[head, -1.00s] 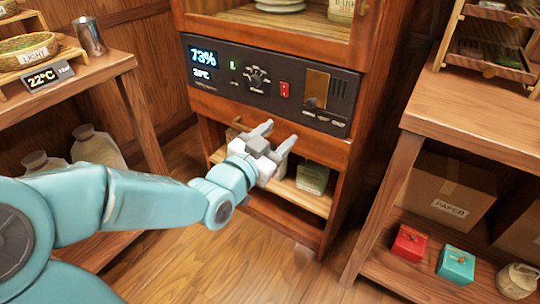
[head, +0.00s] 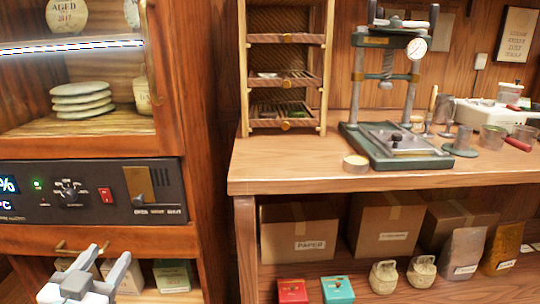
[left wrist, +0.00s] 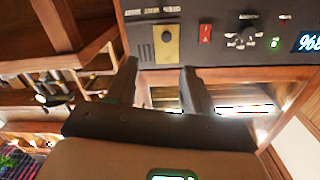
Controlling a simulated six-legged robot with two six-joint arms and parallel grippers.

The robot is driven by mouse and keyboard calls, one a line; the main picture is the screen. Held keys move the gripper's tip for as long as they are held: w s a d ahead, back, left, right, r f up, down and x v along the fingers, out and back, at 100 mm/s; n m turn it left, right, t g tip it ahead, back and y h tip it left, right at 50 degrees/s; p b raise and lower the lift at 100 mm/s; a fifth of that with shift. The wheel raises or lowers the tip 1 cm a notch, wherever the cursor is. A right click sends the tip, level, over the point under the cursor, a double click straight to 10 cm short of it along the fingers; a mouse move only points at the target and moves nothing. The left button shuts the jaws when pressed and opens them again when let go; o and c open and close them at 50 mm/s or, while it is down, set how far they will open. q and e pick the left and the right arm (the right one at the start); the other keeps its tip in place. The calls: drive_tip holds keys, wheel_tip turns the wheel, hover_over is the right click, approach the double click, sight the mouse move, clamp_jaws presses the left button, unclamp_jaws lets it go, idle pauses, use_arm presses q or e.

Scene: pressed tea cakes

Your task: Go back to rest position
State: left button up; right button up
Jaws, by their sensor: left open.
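My left gripper (head: 104,262) is at the lower left of the head view, in front of the wooden cabinet (head: 205,130) and below its control panel (head: 100,192). Its two fingers are apart, with nothing between them. In the left wrist view the fingers (left wrist: 158,90) also stand apart and empty, with the panel (left wrist: 222,35) beyond them. My right gripper is in neither view.
A workbench (head: 340,165) on the right holds a press (head: 395,145), a tray rack (head: 285,75) and small tools. Boxes, bags and small red (head: 291,291) and teal (head: 337,289) packages sit on its lower shelf. Stacked tea cakes (head: 81,102) are in the cabinet.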

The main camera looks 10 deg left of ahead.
use_arm(q)
drive_tip(key=w+d+f+g+h, duration=0.1)
drive_tip(key=d+f+g+h, duration=0.2)
drive_tip(key=f, duration=0.6)
drive_tip(key=w+d+f+m+g+h, duration=0.1)
drive_tip(key=w+d+f+g, duration=0.1)
drive_tip(key=d+f, duration=0.6)
drive_tip(key=w+d+f+g+h, duration=0.1)
drive_tip(key=d+f+g+h, duration=0.15)
drive_tip(key=f, duration=0.85)
drive_tip(key=s+d+f+n+g+h, duration=0.1)
drive_tip(key=s+d+f+n+g, duration=0.1)
drive_tip(key=s+d+f+g, duration=0.45)
drive_tip(key=s+d+f+n+g, duration=0.25)
drive_tip(key=s+f, duration=0.55)
drive_tip(key=f, duration=0.4)
wheel_tip(320, 180, up, 33)
drive_tip(key=s+d+m+p, duration=0.1)
drive_tip(key=p, duration=3.2)
drive_tip(key=shift+s+d+r, duration=0.2)
drive_tip(key=shift+s+d, duration=0.05)
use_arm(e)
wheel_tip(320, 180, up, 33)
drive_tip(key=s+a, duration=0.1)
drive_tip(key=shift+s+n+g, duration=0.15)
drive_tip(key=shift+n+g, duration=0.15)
